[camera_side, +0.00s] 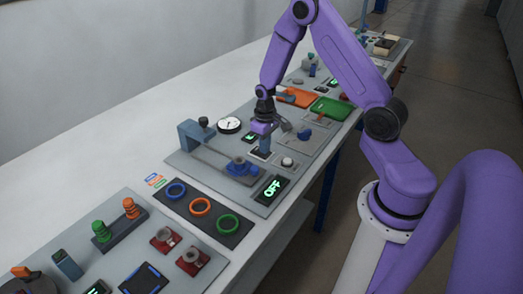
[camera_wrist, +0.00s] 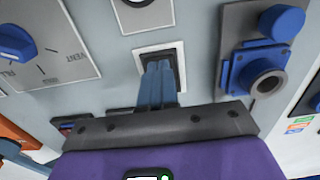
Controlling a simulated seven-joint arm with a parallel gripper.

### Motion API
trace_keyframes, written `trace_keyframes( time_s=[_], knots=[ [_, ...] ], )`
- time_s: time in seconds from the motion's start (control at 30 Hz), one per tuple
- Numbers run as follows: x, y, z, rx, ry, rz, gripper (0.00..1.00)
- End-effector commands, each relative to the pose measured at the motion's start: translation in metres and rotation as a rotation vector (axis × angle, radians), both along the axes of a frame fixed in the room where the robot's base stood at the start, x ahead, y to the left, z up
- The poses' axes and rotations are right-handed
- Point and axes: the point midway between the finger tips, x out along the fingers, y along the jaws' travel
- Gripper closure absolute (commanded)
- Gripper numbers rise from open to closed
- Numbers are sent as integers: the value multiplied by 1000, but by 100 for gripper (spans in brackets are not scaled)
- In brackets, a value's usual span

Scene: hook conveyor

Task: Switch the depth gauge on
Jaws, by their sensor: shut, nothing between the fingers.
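A round white dial (camera_side: 230,125) sits on the grey panel; which part is the depth gauge, I cannot tell for sure. My gripper (camera_side: 263,150) points down at a rocker switch in a white frame (camera_side: 257,157). In the wrist view, my gripper's blue-grey fingers (camera_wrist: 158,75) are together and empty, with their tips over the dark rocker switch (camera_wrist: 176,57). They hide part of it. I cannot tell whether they press on it.
A round white button (camera_side: 288,162) is beside the switch. A blue clamp-like fixture (camera_side: 240,168) stands to the left. A blue FILL/VENT knob (camera_wrist: 17,42) is on a neighbouring plate. Coloured rings (camera_side: 201,207) lie in a dark tray nearer the camera. The white table behind is clear.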

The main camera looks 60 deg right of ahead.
Motion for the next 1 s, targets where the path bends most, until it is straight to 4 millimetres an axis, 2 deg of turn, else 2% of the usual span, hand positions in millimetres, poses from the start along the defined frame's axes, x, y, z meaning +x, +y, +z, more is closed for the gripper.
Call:
trace_keyframes(
  time_s=[0.27, 1.0],
  knots=[
    [1, 0, 2, 0, -2, 0, 100],
    [1, 0, 53, 0, -2, 1, 100]
  ],
)
